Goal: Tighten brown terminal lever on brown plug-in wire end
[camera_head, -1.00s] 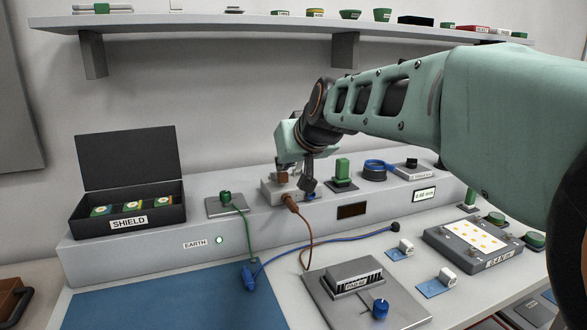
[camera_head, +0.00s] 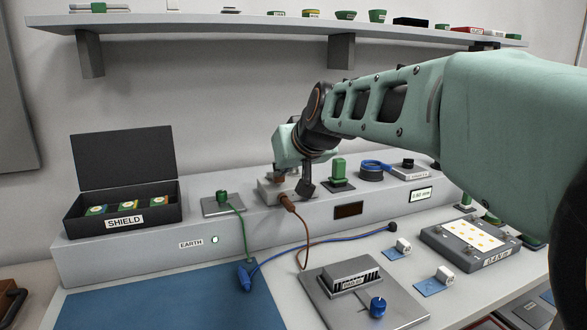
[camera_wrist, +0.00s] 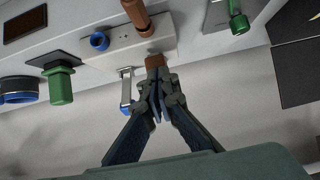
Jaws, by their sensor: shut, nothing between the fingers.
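The brown terminal lever (camera_wrist: 155,61) is a small brown block on a pale terminal box (camera_wrist: 118,48). In the head view the terminal box (camera_head: 268,192) sits on the grey bench ledge, and the lever (camera_head: 279,178) is partly hidden by my gripper. The brown plug-in wire end (camera_head: 287,203) enters the box's front; it also shows in the wrist view (camera_wrist: 137,16). My gripper (camera_wrist: 157,76) is shut and empty, its fingertips right at the lever; whether they touch it I cannot tell. In the head view my gripper (camera_head: 303,189) is over the box.
A blue socket (camera_wrist: 99,41) and a pale, blue-ended lever (camera_wrist: 126,88) are beside the brown lever. A green terminal (camera_head: 338,172) stands close to the right of the box. The shield box (camera_head: 125,222) is at left. A blue wire (camera_head: 320,242) crosses the bench.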

